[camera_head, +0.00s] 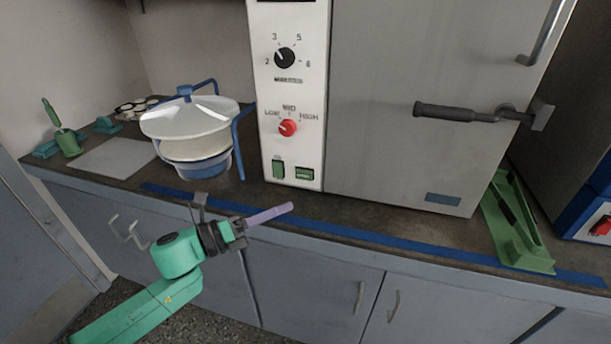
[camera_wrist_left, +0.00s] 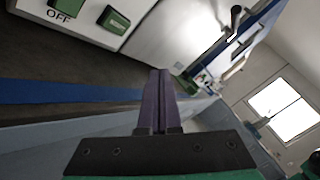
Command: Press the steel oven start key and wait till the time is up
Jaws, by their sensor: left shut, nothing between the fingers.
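The steel oven (camera_head: 390,100) stands on the counter with its door shut and a white control panel (camera_head: 292,90) on its left side. Two green keys sit low on the panel: a tall left key (camera_head: 278,168) and a wider right key (camera_head: 304,174). My left gripper (camera_head: 288,208) is shut and empty, in front of the counter edge and below the keys, apart from them. In the left wrist view its purple fingers (camera_wrist_left: 158,100) are together. That view also shows a green key beside the word OFF (camera_wrist_left: 66,8) and another green key (camera_wrist_left: 114,20). My right gripper is out of view.
A green stand (camera_head: 518,225) is at the right. A blue strip (camera_head: 340,236) runs along the counter's front edge. The oven's dark door handle (camera_head: 455,113) sticks out.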

